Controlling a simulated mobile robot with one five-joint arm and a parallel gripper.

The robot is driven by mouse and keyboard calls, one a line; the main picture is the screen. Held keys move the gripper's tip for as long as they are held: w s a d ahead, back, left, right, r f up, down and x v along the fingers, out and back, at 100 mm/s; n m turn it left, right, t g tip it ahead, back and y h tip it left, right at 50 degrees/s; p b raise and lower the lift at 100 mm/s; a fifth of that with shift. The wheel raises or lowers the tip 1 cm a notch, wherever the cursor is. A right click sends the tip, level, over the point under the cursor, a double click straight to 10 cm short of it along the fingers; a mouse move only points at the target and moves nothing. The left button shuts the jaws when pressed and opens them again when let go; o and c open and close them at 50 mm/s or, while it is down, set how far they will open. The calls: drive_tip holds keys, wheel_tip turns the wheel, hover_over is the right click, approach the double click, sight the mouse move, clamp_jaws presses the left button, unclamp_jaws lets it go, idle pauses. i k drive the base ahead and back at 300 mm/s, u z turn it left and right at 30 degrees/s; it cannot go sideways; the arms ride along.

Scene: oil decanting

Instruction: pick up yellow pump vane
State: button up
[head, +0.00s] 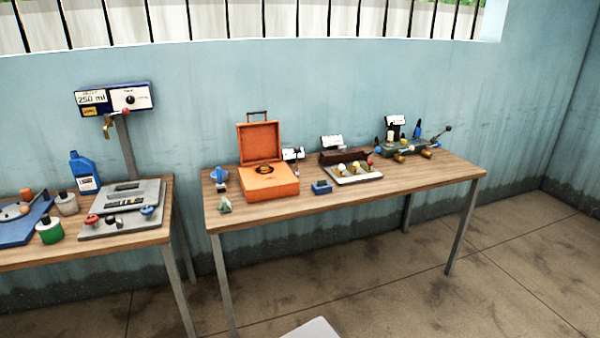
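I cannot tell for sure which small part is the yellow pump vane. A pale tray (375,176) on the right table holds several small parts with white, yellow and red tops, among them a yellowish one (357,168). Behind and right of the tray, a dark grey device (405,146) with a lever has orange-yellow pieces at its front, one at its left (399,157) and one at its right (427,153). My gripper does not show in the head view.
The right table (330,202) also bears an open orange case (268,184), a small blue block (321,187) and a greenish piece (225,206). The left table (140,239) carries a blue bottle (86,174) and grey plates. Between the tables is a narrow gap; the floor in front is clear.

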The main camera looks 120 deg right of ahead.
sight(264, 167)
drive_tip(key=z, duration=3.2)
drive_tip(key=i, duration=0.95)
drive_tip(key=z, duration=0.05)
